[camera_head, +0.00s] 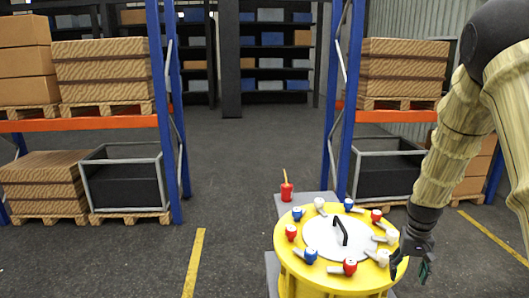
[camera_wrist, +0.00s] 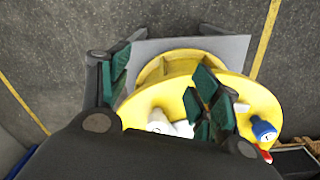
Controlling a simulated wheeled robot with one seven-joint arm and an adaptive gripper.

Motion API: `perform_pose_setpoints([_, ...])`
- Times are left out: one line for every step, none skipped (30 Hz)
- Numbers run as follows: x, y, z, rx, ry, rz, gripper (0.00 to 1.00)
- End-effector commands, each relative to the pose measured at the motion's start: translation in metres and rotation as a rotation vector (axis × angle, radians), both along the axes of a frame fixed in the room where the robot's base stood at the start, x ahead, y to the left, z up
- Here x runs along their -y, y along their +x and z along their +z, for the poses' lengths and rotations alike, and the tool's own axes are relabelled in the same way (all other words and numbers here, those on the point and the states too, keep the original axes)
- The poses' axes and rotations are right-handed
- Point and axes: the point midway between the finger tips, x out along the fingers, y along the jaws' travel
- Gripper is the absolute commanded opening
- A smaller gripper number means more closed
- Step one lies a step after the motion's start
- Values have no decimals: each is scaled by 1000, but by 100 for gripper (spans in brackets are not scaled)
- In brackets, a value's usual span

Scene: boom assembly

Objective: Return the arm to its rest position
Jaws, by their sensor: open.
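My arm comes down from the upper right in the head view. My gripper (camera_head: 410,266) hangs at the right edge of a yellow round drum (camera_head: 286,262), close to a white knob on its rim. In the wrist view, my gripper (camera_wrist: 165,88) has its green-padded fingers spread apart with nothing between them. The yellow drum (camera_wrist: 150,99) lies beyond the fingers, with white knobs (camera_wrist: 160,121) partly hidden by the gripper body. I cannot tell whether a fingertip touches the drum.
The drum top bears a light round lid (camera_head: 322,242) with a black handle (camera_head: 341,231), ringed by several red, blue and white knobs. A red object (camera_head: 287,192) with an orange stick stands behind. Blue-post racks with boxes flank a clear floor aisle (camera_head: 250,150).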

Motion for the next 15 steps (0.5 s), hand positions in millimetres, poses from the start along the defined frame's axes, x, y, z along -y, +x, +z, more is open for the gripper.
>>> perform_pose_setpoints([-3, -4, -12, -3, -4, 4, 63])
perform_pose_setpoints([-4, -7, -19, -5, -7, 6, 63])
perform_pose_setpoints([-6, -9, -27, -6, -11, 9, 63])
perform_pose_setpoints([-8, -12, -34, -7, -13, 11, 63])
perform_pose_setpoints([-9, -15, -41, -7, -17, 13, 63])
perform_pose_setpoints([-11, -20, -52, -10, -21, 16, 63])
perform_pose_setpoints([-13, -23, -60, -11, -24, 19, 63])
perform_pose_setpoints([-15, -26, -68, -12, -27, 22, 63])
perform_pose_setpoints([-19, -32, -81, -13, -31, 28, 63])
perform_pose_setpoints([-22, -36, -91, -15, -35, 32, 63])
perform_pose_setpoints([-25, -42, -102, -18, -38, 38, 63])
perform_pose_setpoints([-30, -51, -119, -21, -44, 46, 63])
perform_pose_setpoints([-33, -58, -132, -22, -48, 53, 63])
perform_pose_setpoints([-38, -67, -147, -24, -52, 61, 63])
perform_pose_setpoints([-45, -78, -166, -25, -57, 72, 63])
